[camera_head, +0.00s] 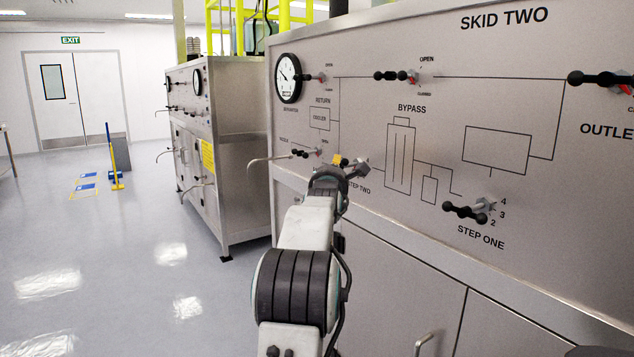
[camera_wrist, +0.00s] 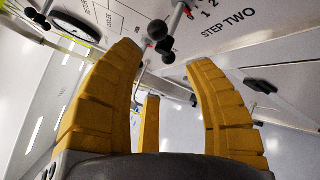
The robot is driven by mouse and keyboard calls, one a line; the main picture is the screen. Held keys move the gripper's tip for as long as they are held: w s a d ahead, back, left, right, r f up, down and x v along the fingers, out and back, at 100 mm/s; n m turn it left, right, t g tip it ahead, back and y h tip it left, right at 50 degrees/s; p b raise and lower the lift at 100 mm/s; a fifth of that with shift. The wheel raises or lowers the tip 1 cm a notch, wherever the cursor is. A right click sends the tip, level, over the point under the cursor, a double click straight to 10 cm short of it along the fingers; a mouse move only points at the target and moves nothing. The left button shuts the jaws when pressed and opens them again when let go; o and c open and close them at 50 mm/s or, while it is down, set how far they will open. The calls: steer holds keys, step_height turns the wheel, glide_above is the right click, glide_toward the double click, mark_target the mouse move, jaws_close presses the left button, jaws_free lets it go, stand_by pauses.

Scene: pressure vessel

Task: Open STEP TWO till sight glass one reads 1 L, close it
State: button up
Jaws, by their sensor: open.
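The STEP TWO valve's black ball-ended handle (camera_wrist: 158,32) shows in the wrist view between and just beyond the tips of my yellow fingers. Its STEP TWO label (camera_wrist: 230,22) and the numbers 1 and 2 are printed beside it. My gripper (camera_wrist: 166,56) is open, with the fingers spread apart and nothing held. I cannot tell whether a finger touches the handle. In the head view my gripper (camera_head: 342,163) is at the panel and hides most of this valve; the STEP TWO label (camera_head: 359,188) is partly covered. No sight glass reading can be made out.
The STEP ONE valve (camera_head: 466,211) is on the panel to the right. A bypass valve (camera_head: 398,76), a round gauge (camera_head: 288,78) and a bent pipe (camera_head: 262,162) are nearby. Another skid (camera_head: 240,160) stands behind, at the left.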

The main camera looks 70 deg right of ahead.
steer(key=shift+p+x, duration=1.45)
steer(key=shift+x, duration=2.05)
steer(key=shift+o, duration=0.3)
steer(key=shift+s+d, duration=0.1)
steer(key=shift+s, duration=0.05)
jaws_close()
